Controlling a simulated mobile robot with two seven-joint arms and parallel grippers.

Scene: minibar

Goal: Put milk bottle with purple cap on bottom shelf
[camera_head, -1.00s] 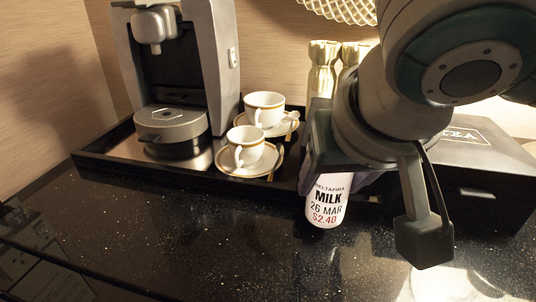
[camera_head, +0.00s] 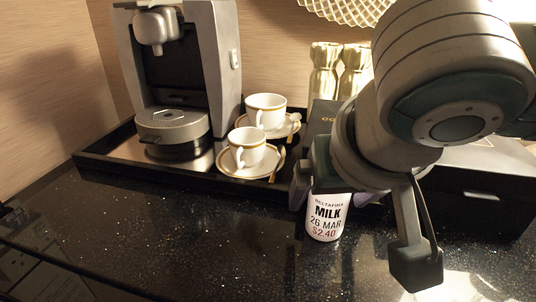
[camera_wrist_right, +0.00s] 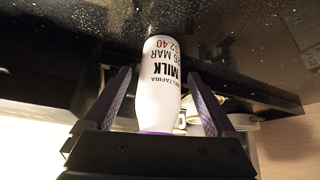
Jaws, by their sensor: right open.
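The white milk bottle (camera_head: 326,220) stands on the dark speckled counter in front of the black tray, its printed label facing me. Its top is hidden by my right gripper in the head view. My right gripper (camera_head: 336,194) is open around the bottle. In the right wrist view, the bottle (camera_wrist_right: 158,85) lies between the two spread purple fingers of the right gripper (camera_wrist_right: 162,80), with gaps on both sides. A purple band of its cap shows at the wrist end. My left gripper is not in view. No bottom shelf can be clearly made out.
A coffee machine (camera_head: 186,70) and two white cups (camera_head: 265,108) on saucers stand on the black tray (camera_head: 105,165). Gold shakers (camera_head: 325,70) stand behind. A black box (camera_head: 480,185) is at right. The counter's front left (camera_head: 180,235) is clear.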

